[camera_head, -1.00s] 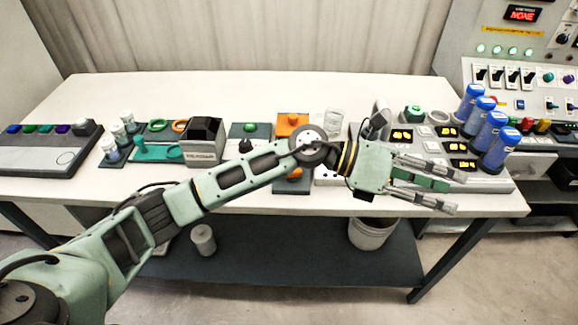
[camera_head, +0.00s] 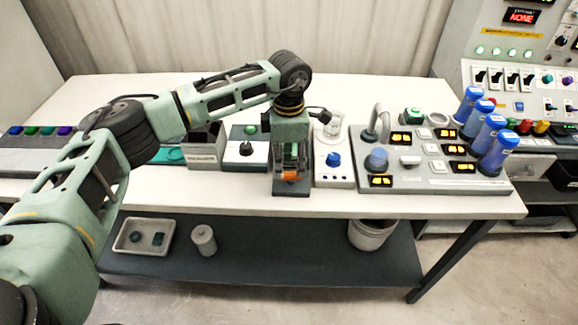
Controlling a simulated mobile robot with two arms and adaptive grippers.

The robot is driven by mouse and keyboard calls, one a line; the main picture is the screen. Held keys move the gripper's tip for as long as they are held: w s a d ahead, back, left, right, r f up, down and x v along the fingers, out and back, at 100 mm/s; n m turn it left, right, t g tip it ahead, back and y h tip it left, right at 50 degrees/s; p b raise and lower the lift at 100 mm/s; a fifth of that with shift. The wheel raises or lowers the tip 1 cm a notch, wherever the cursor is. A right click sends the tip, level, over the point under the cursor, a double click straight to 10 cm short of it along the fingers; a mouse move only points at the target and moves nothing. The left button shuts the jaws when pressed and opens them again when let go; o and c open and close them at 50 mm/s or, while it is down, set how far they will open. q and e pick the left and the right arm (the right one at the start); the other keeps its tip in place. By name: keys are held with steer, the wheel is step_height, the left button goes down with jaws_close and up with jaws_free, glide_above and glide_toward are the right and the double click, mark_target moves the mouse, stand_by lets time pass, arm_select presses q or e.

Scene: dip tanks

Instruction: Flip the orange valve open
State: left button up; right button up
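The orange valve handle (camera_head: 290,176) shows low on a dark panel (camera_head: 291,190) near the front edge of the table. Only a small part of it is visible; my gripper covers the rest, so I cannot tell how the handle is turned. My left gripper (camera_head: 290,168) points straight down over this panel, with its fingers at or just above the orange handle. I cannot tell whether they touch it or how far apart they are. My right gripper is not in view.
Just right of the gripper is a white box with a blue knob (camera_head: 333,160). Left is a panel with a black knob (camera_head: 245,148) and a grey bin (camera_head: 204,150). Farther right is a grey console (camera_head: 430,186) with blue cylinders (camera_head: 497,153). A glass beaker (camera_head: 332,124) stands close behind.

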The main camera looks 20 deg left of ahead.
mark_target(289, 173)
arm_select(q)
steer(key=shift+d+f, duration=0.1)
steer(key=shift+f, duration=1.45)
steer(key=shift+c, duration=0.3)
jaws_close()
